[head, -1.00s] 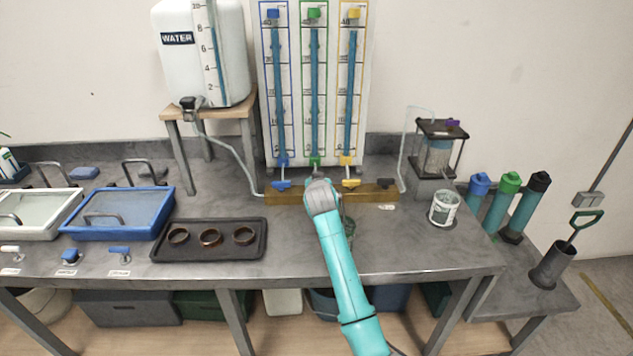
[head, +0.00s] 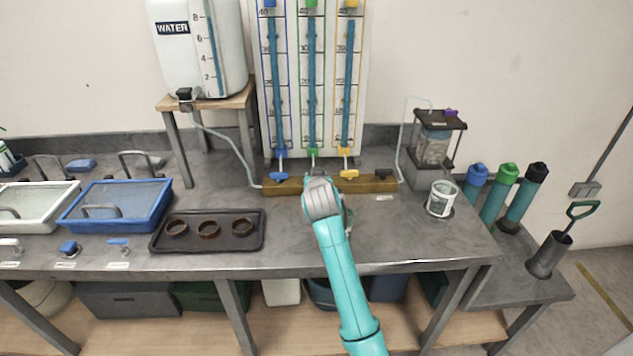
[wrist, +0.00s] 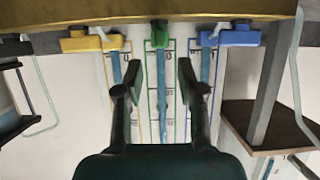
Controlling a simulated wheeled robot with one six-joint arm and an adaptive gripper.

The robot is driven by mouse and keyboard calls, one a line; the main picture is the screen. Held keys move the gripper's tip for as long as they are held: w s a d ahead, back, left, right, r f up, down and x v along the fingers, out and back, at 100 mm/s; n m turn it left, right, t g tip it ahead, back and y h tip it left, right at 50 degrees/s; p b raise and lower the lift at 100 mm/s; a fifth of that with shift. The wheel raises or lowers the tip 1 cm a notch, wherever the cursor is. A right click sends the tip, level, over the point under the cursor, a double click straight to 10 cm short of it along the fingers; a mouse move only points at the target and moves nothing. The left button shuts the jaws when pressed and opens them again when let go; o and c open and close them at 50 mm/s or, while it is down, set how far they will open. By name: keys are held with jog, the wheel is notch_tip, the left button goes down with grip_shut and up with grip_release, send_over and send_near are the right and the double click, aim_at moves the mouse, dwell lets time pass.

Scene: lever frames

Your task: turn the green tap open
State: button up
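The green tap (wrist: 159,34) shows in the wrist view, which is upside down, on the brass bar (wrist: 200,10). It sits between the blue tap (wrist: 240,38) and the yellow tap (wrist: 82,42). My gripper (wrist: 159,72) is open and empty, its two fingers to either side of the green tap's column in the picture. The tap appears beyond the fingertips, apart from them. In the head view my arm's wrist hides the green tap and the fingers; only the green fitting (head: 313,153) above shows.
The blue tap (head: 280,178) and yellow tap (head: 347,174) flank the hidden tap. A tray with several rings (head: 157,245) lies left of my arm. A clear hose (head: 228,146) runs from the water tank (head: 175,65).

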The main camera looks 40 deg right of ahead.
jog(key=shift+v, duration=2.15)
